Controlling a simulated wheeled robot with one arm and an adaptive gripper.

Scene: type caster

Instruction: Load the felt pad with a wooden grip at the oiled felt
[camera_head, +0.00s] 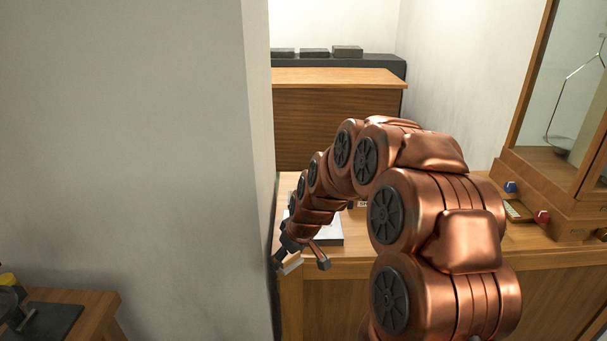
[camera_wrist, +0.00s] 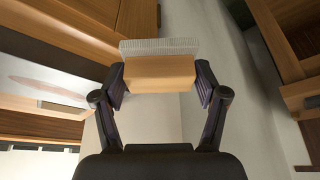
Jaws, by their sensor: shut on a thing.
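The felt pad with a wooden grip shows in the wrist view as a tan wooden block (camera_wrist: 160,73) with a pale grey, fibrous strip (camera_wrist: 158,47) along its far side. My gripper (camera_wrist: 160,82) is shut on the wooden block, one finger at each end. In the head view my gripper (camera_head: 303,263) is at the front left of the wooden bench, close to the wall corner, with the pale pad (camera_head: 291,265) at its tip. A white slab (camera_head: 331,234) lies on the bench, partly hidden by my arm. I cannot tell whether it is the oiled felt.
The wooden bench (camera_head: 430,262) carries a balance case (camera_head: 562,185) at right, with red (camera_head: 542,216) and blue (camera_head: 510,187) knobs near it. A grey wall (camera_head: 140,150) stands close left of my gripper. A wooden cabinet (camera_head: 325,130) is behind.

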